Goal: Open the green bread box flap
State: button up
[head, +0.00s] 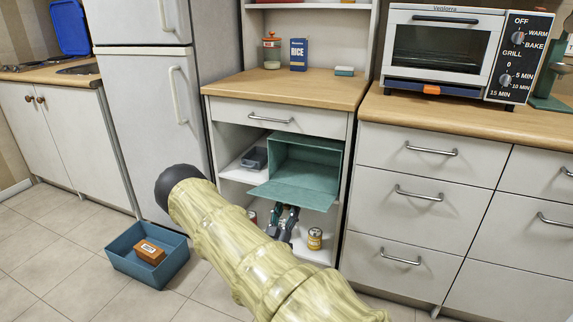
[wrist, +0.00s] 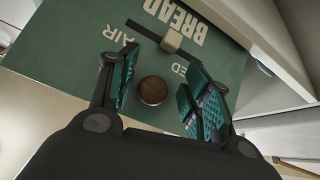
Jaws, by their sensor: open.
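The green bread box (head: 312,154) stands on a shelf of the open cabinet in the head view. Its flap (head: 290,192) is swung down and juts out from the front, nearly level, so the box's inside shows. In the wrist view the flap's lettered outer face (wrist: 75,45) fills the background, with a round brown knob (wrist: 152,90) on it. My gripper (head: 286,216) is below the flap in the head view. In the wrist view my gripper (wrist: 158,78) is open, with its fingers on either side of the knob and gaps showing. My arm hides part of the lower shelf.
A grey container (head: 254,158) sits left of the box. A can (head: 315,238) stands on the lower shelf, right of my gripper. A blue bin (head: 135,262) with an orange-brown packet (head: 150,252) is on the floor. Drawers (head: 425,190) flank the cabinet on the right.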

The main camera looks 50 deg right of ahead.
jog(key=v, duration=1.2)
jog(key=shift+c, duration=0.2)
